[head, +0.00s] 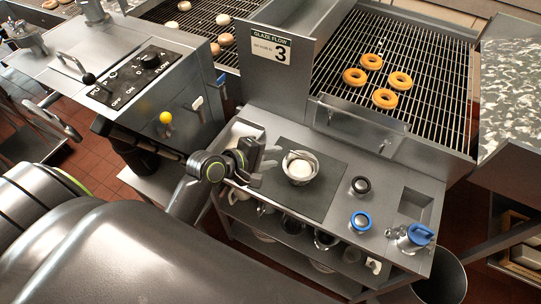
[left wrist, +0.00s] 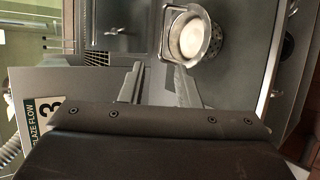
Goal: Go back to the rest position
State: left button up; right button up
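My left gripper (head: 268,160) is over the left part of the dark mat (head: 318,205). It also shows in the left wrist view (left wrist: 155,70), with its two fingers apart and nothing between them. A metal strainer cup (head: 300,176) with white contents sits on the mat, just right of the fingertips and apart from them. The cup also shows beyond the fingers in the left wrist view (left wrist: 190,38). My right gripper is in neither view.
A "Glaze Flow 3" sign (head: 270,46) stands behind the shelf. Ring doughnuts (head: 384,98) lie on the wire conveyor (head: 425,100). A control panel (head: 135,75) is at left.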

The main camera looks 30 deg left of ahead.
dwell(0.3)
pick_arm(q)
jog(key=s+a+f+m+g+y, duration=0.25)
jog(key=s+a+m+y, duration=0.35)
jog(key=s, duration=0.5)
jog(key=s+a+f+m+g+y, duration=0.1)
jog(key=s+a+m+g, duration=0.3)
jog(key=s+m, duration=0.65)
notch_tip(320, 180, down, 26)
jog(key=a+r+n+g+b, duration=0.1)
jog(key=a+n+g+b, duration=0.1)
jog(key=s+d+f+b, duration=0.1)
jog(key=s+f, duration=1.5)
jog(key=f, duration=0.2)
jog(key=shift+d+f+g, duration=0.35)
jog(key=shift+d, duration=0.05)
